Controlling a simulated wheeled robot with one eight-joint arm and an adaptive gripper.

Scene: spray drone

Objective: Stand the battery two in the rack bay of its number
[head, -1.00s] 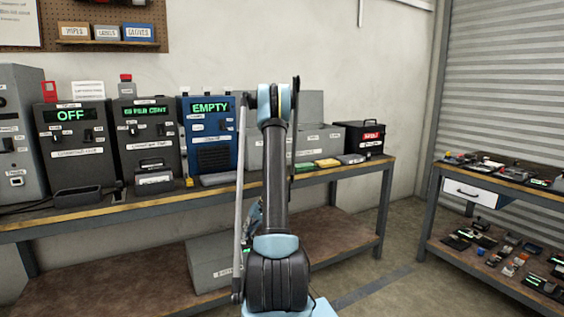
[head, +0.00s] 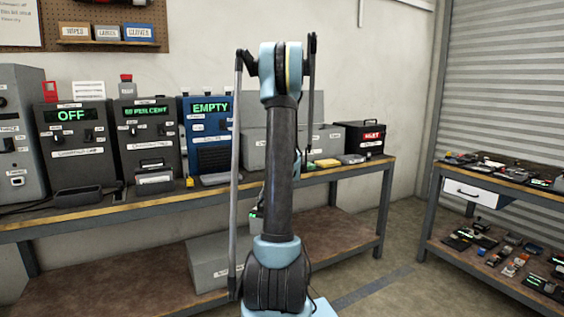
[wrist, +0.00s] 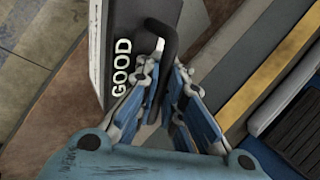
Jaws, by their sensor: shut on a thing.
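In the wrist view my gripper (wrist: 163,100) is shut on the black handle (wrist: 168,45) of a battery. The battery (wrist: 140,15) is a grey box with a dark side marked GOOD in white. Its number is not in view, so I cannot tell whether it is battery two. In the head view my arm hides the gripper and most of what it holds. A small dark piece with a green patch (head: 257,219) shows beside the arm, below the bench top. I cannot make out a numbered rack bay.
The bench (head: 150,207) carries machines reading OFF (head: 72,125), a per cent figure (head: 148,130) and EMPTY (head: 208,130). A black box with a red label (head: 365,137) stands at its right end. A grey box (head: 210,262) sits on the lower shelf. Floor is clear between bench and right table.

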